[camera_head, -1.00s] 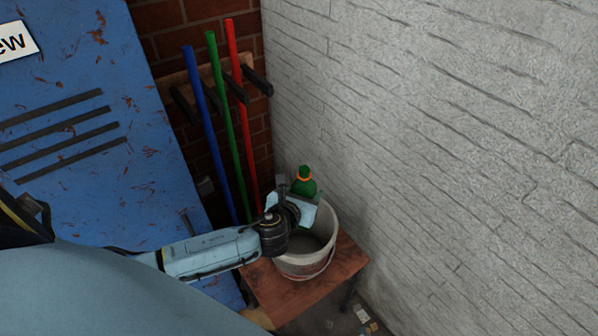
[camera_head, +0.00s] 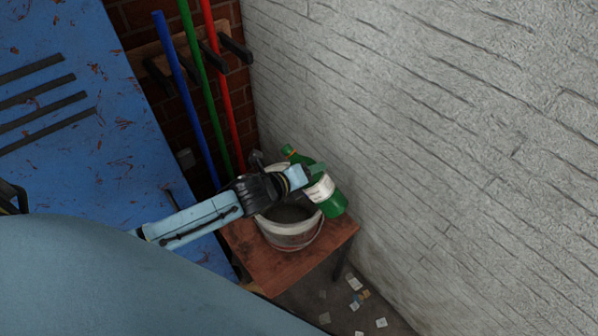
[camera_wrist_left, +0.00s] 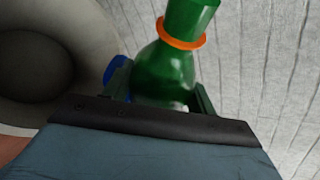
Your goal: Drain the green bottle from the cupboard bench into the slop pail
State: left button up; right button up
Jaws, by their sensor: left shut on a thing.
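The green bottle (camera_head: 333,202) has a white label and an orange ring at its neck. My left gripper (camera_head: 312,178) is shut on it, and the wrist view shows the fingers (camera_wrist_left: 160,92) around the bottle (camera_wrist_left: 172,65). In the head view the bottle lies aslant, neck to the upper left and base to the lower right, at the pail's far right side. The pale slop pail (camera_head: 290,240) also shows at the left of the wrist view (camera_wrist_left: 88,50). Its inside looks dark; I see no liquid stream. My right gripper is not in view.
The pail stands on a small reddish wooden table (camera_head: 262,262) in the corner by a pale brick wall (camera_head: 430,130). Blue, green and red poles (camera_head: 190,90) hang on a rack behind. A blue locker (camera_head: 70,140) is at left. Paper scraps (camera_head: 354,283) litter the floor.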

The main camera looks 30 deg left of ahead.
pick_arm(q)
jog(key=f+n+h+b, duration=0.1)
jog(key=f+b, duration=0.1)
jog(key=b, duration=0.1)
jog(key=d+f+n+h+b, duration=0.1)
jog(key=f+n+b, duration=0.1)
jog(key=b, duration=0.1)
jog(key=d+f+n+h+b, duration=0.1)
jog(key=f+b, duration=0.1)
jog(key=b, duration=0.2)
jog(key=shift+f+t+h, duration=0.3)
jog(key=shift+f+h, duration=0.1)
jog(key=shift+a+r+n+h+b, duration=0.1)
jog(key=shift+r+n+h+b, duration=0.05)
jog(key=shift+n+h+b, duration=0.7)
jog(key=r+n, duration=0.1)
jog(key=r+n+t+h+b, duration=0.1)
jog(key=n, duration=0.1)
jog(key=shift+a+r, duration=0.15)
jog(key=shift+a, duration=0.15)
jog(key=shift+r+n, duration=0.15)
jog(key=shift+n, duration=0.1)
dwell(0.4)
dwell(0.7)
